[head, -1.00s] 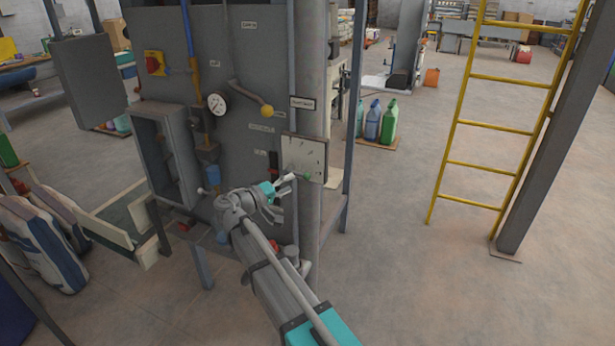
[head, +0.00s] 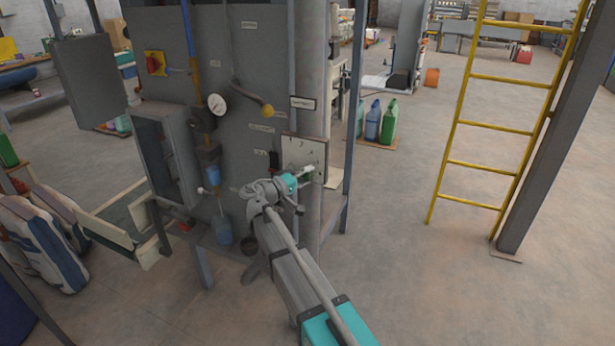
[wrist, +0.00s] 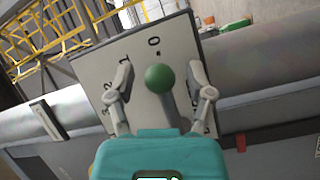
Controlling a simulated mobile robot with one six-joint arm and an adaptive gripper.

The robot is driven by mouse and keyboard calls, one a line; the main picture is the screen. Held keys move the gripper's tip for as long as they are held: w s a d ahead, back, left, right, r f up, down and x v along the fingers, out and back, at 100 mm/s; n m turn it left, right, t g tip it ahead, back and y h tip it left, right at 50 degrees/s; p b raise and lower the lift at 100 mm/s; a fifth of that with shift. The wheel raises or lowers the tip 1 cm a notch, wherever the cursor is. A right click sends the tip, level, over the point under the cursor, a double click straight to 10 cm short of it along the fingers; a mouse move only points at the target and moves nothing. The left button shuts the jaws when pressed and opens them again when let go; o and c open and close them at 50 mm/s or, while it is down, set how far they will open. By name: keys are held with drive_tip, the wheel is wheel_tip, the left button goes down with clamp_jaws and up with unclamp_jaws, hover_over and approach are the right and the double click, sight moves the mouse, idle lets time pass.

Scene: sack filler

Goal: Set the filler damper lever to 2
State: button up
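The damper lever ends in a green knob (wrist: 160,78); its grey shaft runs down behind my gripper in the wrist view. Behind it is a pale scale plate (wrist: 95,77) with a 0 visible near its upper edge; other marks are partly covered. The plate also shows in the head view (head: 316,150) on the sack filler's round column. My gripper (wrist: 160,85) is open, with one finger on each side of the knob and gaps visible on both sides. In the head view my gripper (head: 298,182) is in front of the plate's lower part and mostly hides the lever.
Another lever with a yellow ball (head: 267,111) and a round gauge (head: 217,104) are on the grey panel left of the plate. An open grey box (head: 165,155) is further left. A frame post (head: 350,130) stands right of the column. The floor to the right is clear up to a yellow ladder (head: 480,164).

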clamp_jaws()
drive_tip(key=shift+d, duration=0.25)
drive_tip(key=shift+a, duration=0.2)
drive_tip(key=shift+d, duration=0.1)
